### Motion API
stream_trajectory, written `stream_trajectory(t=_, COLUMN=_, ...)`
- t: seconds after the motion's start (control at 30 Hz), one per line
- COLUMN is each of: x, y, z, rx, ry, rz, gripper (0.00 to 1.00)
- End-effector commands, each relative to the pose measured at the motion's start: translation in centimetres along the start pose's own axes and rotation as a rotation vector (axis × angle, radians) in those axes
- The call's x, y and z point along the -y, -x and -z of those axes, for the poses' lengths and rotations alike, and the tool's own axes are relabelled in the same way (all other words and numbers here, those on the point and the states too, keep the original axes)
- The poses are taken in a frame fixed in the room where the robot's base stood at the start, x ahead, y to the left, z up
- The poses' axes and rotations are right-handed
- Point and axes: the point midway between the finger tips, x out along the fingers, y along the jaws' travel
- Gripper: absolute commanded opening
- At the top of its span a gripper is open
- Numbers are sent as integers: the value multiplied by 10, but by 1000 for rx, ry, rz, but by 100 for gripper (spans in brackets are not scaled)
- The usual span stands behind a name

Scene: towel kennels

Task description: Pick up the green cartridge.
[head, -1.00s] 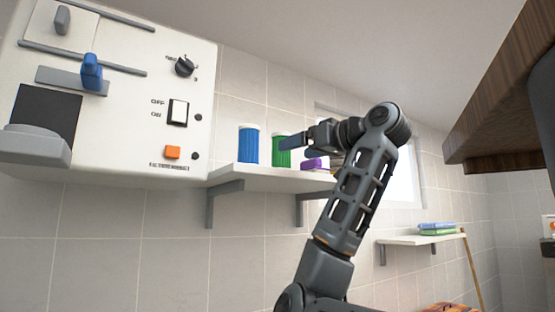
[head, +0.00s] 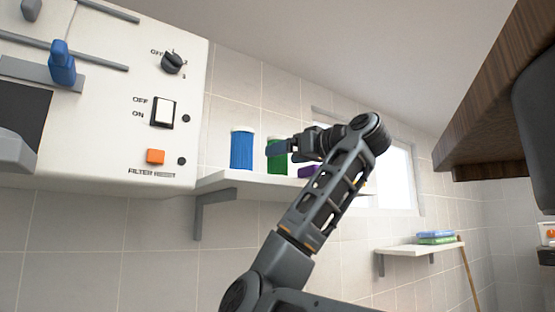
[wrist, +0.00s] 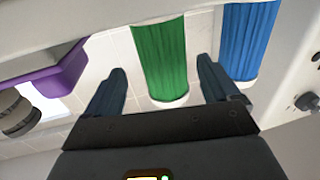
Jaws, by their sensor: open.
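The green cartridge (head: 276,157) stands upright on the wall shelf (head: 225,180), just right of the blue cartridge (head: 242,149). In the head view my gripper (head: 272,147) is in front of the green cartridge and hides part of it. In the wrist view the green cartridge (wrist: 160,58) shows ahead, between the two open fingers of my gripper (wrist: 163,90), with a gap on each side. The blue cartridge (wrist: 247,40) is beyond the right finger there. Nothing is held. I cannot tell how deep the fingers reach along the green cartridge.
A purple container (wrist: 55,70) lies left of the green cartridge in the wrist view. The white panel (head: 110,110) with a switch and orange button stands at the left. A wooden cabinet (head: 495,100) overhangs at the right. A lower shelf (head: 415,246) holds folded towels.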

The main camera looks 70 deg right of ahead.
Motion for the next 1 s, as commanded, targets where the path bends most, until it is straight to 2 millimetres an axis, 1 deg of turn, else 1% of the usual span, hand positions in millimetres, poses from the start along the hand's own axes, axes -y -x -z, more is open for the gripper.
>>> stream_trajectory(t=0.17, x=3, y=-5, z=1, rx=2, ry=-7, rz=9, gripper=88)
stream_trajectory(t=0.3, x=7, y=-12, z=-6, rx=17, ry=-14, rz=22, gripper=88)
stream_trajectory(t=0.33, x=7, y=-15, z=-7, rx=22, ry=-16, rz=25, gripper=88)
stream_trajectory(t=0.4, x=6, y=-29, z=-4, rx=25, ry=-12, rz=22, gripper=88)
stream_trajectory(t=0.5, x=6, y=-41, z=-6, rx=24, ry=-11, rz=20, gripper=88)
stream_trajectory(t=0.6, x=6, y=-47, z=-7, rx=23, ry=-10, rz=18, gripper=88)
stream_trajectory(t=0.87, x=5, y=-49, z=-9, rx=22, ry=-10, rz=17, gripper=88)
stream_trajectory(t=1.0, x=5, y=-49, z=-9, rx=22, ry=-10, rz=17, gripper=76)
